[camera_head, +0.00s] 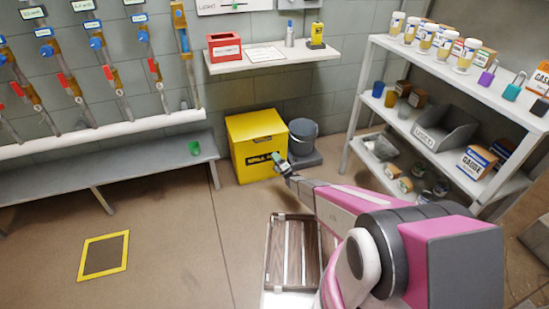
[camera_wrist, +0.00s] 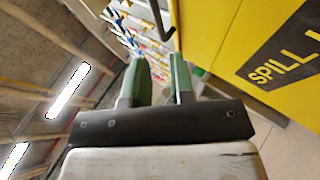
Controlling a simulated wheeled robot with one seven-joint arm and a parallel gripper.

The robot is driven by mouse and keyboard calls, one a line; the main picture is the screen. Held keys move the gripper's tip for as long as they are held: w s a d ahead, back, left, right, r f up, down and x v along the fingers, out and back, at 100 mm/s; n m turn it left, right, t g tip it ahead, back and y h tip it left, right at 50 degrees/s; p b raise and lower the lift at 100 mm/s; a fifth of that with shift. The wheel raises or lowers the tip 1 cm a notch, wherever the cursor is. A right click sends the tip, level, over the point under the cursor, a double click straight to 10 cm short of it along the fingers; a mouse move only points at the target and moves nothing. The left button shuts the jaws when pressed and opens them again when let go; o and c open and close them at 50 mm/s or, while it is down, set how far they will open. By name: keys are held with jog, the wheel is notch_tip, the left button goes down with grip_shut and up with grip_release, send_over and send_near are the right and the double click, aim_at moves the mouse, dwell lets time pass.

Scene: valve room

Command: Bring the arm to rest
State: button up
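My gripper (camera_head: 278,158) is at the end of my pink and white arm, which reaches forward from the lower right in the head view. It is in front of the yellow spill box (camera_head: 258,143), near its right front edge. In the wrist view the two green fingers of my gripper (camera_wrist: 161,72) stand apart with an empty gap between them. The yellow spill box (camera_wrist: 225,40) fills the right of that view, close to the fingers. I cannot tell whether they touch it.
A grey bucket (camera_head: 302,136) stands right of the box. A shelf rack (camera_head: 447,75) with jars, padlocks and boxes is at the right. A grey bench (camera_head: 110,168) bears a green cup (camera_head: 195,148) below the valve pipes. The floor at left is clear around a yellow-framed square (camera_head: 104,256).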

jog(key=shift+r, duration=0.1)
jog(key=w+d+r+m+t+h, duration=0.2)
jog(key=w+d+r+m+h, duration=0.1)
jog(key=d+r+m+h, duration=0.8)
jog(key=s+d+r+m+g+h, duration=0.4)
jog(key=s+d+m+h, duration=0.1)
jog(key=d+m+h, duration=0.25)
jog(key=s+d+r+m+g, duration=0.2)
jog(key=s+r+m+g, duration=0.2)
jog(key=s, duration=0.6)
jog(key=s+d+r+m+g, duration=0.3)
jog(key=s+r+m+g, duration=0.1)
jog(key=s, duration=0.6)
jog(key=s+d+r+m+g+h, duration=0.1)
jog(key=s+r+m+g, duration=0.3)
jog(key=s, duration=0.7)
jog(key=shift+d+m+g, duration=0.55)
jog(key=shift+d+g, duration=0.3)
jog(key=shift+g, duration=0.05)
